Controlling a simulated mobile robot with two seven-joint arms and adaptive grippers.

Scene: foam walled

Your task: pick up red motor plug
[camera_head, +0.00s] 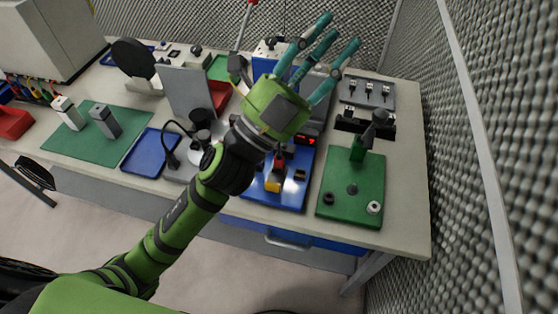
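A small red part (279,161), which may be the red motor plug, stands on a blue board (293,193) near the table's front edge. My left gripper (327,57) is above the back of the table, beyond the red part. Its teal fingers are spread apart, and I see nothing between them. It hides some of the items behind it. My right gripper is not in view.
A green board (340,210) with small round parts and an upright piece lies to the right. A green mat (80,145) with two grey blocks and a blue tray (146,163) lie to the left. A grey upright panel (186,92) stands mid-table. A foam wall (490,130) borders the right.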

